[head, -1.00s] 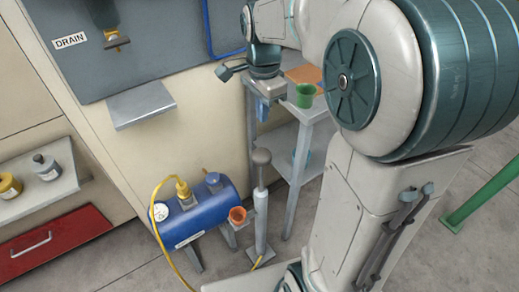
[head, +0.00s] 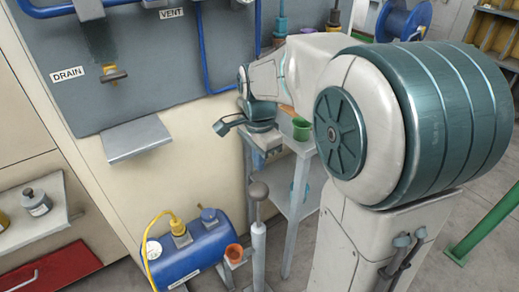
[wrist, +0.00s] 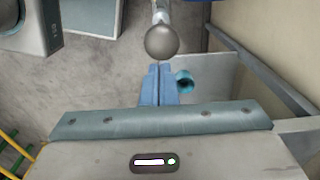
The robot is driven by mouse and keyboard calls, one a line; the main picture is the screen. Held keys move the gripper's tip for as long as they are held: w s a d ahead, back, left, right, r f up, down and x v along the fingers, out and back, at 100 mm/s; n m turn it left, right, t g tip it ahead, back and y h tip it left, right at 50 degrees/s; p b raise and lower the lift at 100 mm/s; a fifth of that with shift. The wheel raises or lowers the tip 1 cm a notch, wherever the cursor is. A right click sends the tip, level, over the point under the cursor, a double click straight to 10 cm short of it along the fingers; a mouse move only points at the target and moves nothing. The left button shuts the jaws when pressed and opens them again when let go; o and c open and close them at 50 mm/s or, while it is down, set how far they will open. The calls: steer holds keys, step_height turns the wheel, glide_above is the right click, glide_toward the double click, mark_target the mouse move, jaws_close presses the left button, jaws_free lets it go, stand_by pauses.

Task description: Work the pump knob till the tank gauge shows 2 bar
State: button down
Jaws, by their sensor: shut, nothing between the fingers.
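The pump (head: 258,240) is an upright grey cylinder with a round grey knob (head: 258,190) on top, right of the blue tank (head: 190,258). The small white gauge (head: 152,250) is at the tank's left end; its reading is too small to tell. My gripper (head: 260,158) is above the knob in the head view, its fingertips partly hard to make out. In the wrist view my gripper's blue fingers (wrist: 158,72) are shut together and empty. The knob (wrist: 168,42) appears just beyond their tips; I see no clear contact.
A grey side table (head: 300,150) with a green cup (head: 302,128) stands close behind the pump. A yellow hose (head: 150,225) runs from the tank. The wall panel has a metal ledge (head: 136,138).

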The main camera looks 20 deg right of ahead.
mark_target(259, 187)
step_height(259, 187, down, 7)
steer(key=shift+b, duration=0.55)
